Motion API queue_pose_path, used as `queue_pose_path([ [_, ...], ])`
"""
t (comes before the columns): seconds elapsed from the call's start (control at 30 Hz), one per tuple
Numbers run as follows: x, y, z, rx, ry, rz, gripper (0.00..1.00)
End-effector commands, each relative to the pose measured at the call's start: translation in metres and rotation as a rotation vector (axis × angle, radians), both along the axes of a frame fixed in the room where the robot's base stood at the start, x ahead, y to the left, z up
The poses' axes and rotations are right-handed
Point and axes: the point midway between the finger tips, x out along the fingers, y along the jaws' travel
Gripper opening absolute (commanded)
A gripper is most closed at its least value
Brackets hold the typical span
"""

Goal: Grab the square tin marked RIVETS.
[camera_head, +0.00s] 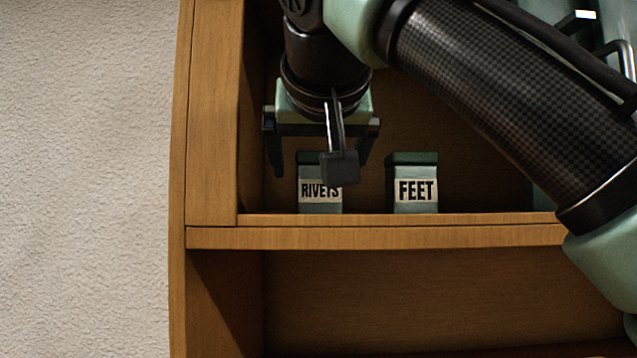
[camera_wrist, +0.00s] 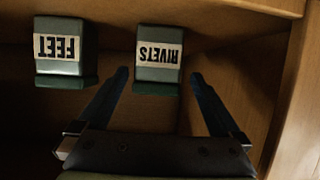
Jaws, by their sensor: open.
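The RIVETS tin (camera_head: 320,205) is a small green square tin with a darker lid and a white label, upright on the wooden shelf at the left. In the head view my wrist partly covers its upper part. My gripper (camera_head: 320,165) is open and empty above it, fingers pointing down. In the wrist view the RIVETS tin (camera_wrist: 158,62) appears upside down, beyond the fingertips and roughly between their lines. My gripper (camera_wrist: 158,78) shows there with its two dark fingers spread apart. I see no contact between fingers and tin.
A similar FEET tin (camera_head: 415,190) stands to the right of the RIVETS tin, with a gap between them; it also shows in the wrist view (camera_wrist: 62,60). The cabinet's left side wall (camera_head: 215,120) is close to my gripper. The shelf's front edge (camera_head: 400,236) runs below.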

Motion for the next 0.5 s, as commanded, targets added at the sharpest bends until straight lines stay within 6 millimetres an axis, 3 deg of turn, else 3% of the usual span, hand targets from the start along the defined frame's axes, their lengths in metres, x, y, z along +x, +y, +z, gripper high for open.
queue_pose_path([
  [0.3,0.039,-0.002,-0.016,0.001,0.001,0.0,1.0],
  [0.5,0.044,-0.001,-0.02,0.001,-0.001,0.002,1.0],
])
